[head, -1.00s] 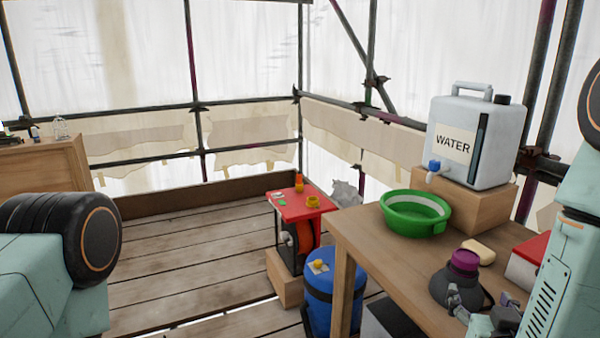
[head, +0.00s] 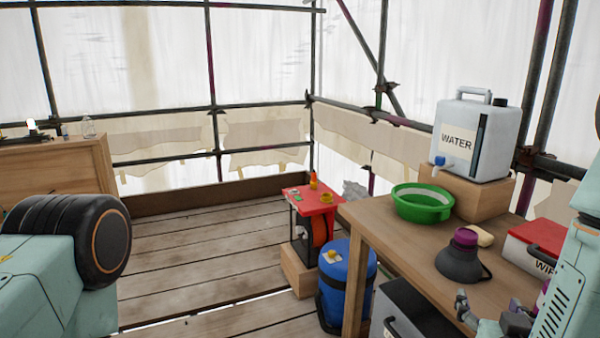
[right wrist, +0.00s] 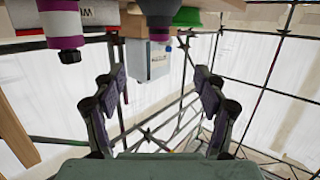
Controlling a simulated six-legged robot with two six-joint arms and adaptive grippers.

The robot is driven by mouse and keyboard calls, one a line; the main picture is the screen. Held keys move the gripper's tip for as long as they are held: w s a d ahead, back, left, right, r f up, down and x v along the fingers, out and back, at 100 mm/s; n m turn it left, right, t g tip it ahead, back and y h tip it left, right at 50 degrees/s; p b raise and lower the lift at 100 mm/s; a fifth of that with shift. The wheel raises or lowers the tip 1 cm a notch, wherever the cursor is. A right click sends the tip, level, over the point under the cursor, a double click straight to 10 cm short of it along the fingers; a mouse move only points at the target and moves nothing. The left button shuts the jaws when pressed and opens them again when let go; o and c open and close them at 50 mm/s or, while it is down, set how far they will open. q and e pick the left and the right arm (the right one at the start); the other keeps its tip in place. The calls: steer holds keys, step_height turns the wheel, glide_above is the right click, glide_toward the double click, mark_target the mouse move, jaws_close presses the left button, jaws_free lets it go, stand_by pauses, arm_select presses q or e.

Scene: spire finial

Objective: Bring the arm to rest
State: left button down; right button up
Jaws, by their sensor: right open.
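My right gripper (head: 488,314) is at the lower right of the head view, low in front of the workbench (head: 400,246). In the right wrist view its two dark fingers (right wrist: 160,78) are spread wide with nothing between them. A dark grey flask with a purple cap (head: 464,262) stands upright on the bench, apart from the gripper in the head view. The flask also shows at the top of the wrist view (right wrist: 160,12), where the picture is upside down. My left arm is at the lower left of the head view; its gripper is out of frame.
The bench also holds a green basin (head: 421,205), a soap-like block (head: 480,237), a red-lidded wipes box (head: 535,245), and a water container (head: 474,140) on a wooden block. A blue barrel (head: 346,285) stands beside the bench. The plank floor (head: 200,245) at the left is clear.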

steer(key=s+a+f+n+g+y, duration=0.1)
steer(key=s+a+f+g+y, duration=0.15)
steer(key=f, duration=0.45)
steer(key=s+a+f+g+y, duration=0.2)
steer(key=s+a+f+g, duration=0.15)
steer(key=f, duration=0.35)
steer(key=s+a+f+n+g, duration=0.1)
steer(key=s+f+g, duration=0.3)
steer(key=s, duration=0.7)
steer(key=s+a+f+n+g, duration=0.1)
steer(key=s+f+g, duration=0.3)
steer(key=s+f, duration=0.5)
steer(key=s+a+y, duration=0.1)
steer(key=s, duration=0.2)
steer(key=shift+s+n+g, duration=0.3)
steer(key=shift+a, duration=0.1)
